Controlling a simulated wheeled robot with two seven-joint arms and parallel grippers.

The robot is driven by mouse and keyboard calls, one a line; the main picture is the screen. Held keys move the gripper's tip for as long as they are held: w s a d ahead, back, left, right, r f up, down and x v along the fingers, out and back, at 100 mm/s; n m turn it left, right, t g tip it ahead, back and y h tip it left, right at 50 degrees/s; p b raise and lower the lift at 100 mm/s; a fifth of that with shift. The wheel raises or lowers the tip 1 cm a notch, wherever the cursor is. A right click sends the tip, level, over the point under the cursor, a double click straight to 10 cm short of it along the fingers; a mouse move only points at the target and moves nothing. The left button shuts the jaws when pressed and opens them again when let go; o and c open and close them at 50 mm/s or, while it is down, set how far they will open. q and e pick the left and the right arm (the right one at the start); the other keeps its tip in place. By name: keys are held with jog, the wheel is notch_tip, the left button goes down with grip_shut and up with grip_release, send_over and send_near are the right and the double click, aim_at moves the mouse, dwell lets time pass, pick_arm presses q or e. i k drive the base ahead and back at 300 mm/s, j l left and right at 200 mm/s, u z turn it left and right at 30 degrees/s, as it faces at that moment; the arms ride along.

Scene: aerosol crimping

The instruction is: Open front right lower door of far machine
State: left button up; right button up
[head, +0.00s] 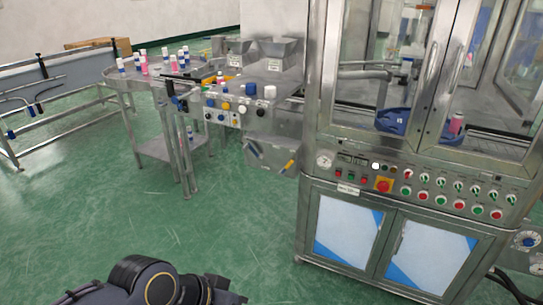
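A steel machine (312,130) stands at the right, with glass doors above and two lower doors below its control panel. The lower right door (428,258) has a white and blue panel in a steel frame and looks shut. The lower left door (345,230) beside it also looks shut. A slim handle (402,237) is on the right door's left edge, near the middle seam. A dark arm part of mine (150,280) shows at the bottom left, well left of the doors. Neither gripper is in view.
A control panel (415,187) with several coloured buttons juts out above the lower doors. A round steel table (165,78) with several small bottles and a conveyor unit stand at the back left. A low railing (50,125) is at far left. The green floor (190,235) ahead is clear.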

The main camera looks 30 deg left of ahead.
aim_at(429, 259)
jog(key=j+z, duration=0.1)
jog(key=j, duration=0.9)
jog(key=j+z, duration=0.1)
jog(key=j, duration=1.85)
jog(key=j+z, duration=0.15)
jog(key=j, duration=0.85)
jog(key=k+j+z, duration=0.1)
jog(key=j, duration=0.85)
jog(key=z, duration=1.3)
jog(key=i+l+u, duration=0.1)
jog(key=i, duration=0.45)
jog(key=i+l+u, duration=0.1)
jog(key=i, duration=0.4)
jog(key=i+l+u, duration=0.1)
jog(key=i+l, duration=0.2)
jog(key=i, duration=0.2)
jog(key=i+l+u, duration=0.1)
jog(key=i+l, duration=0.15)
jog(key=i, duration=0.25)
jog(key=i+l+u, duration=0.1)
jog(key=i+l, duration=0.15)
jog(key=i, duration=0.25)
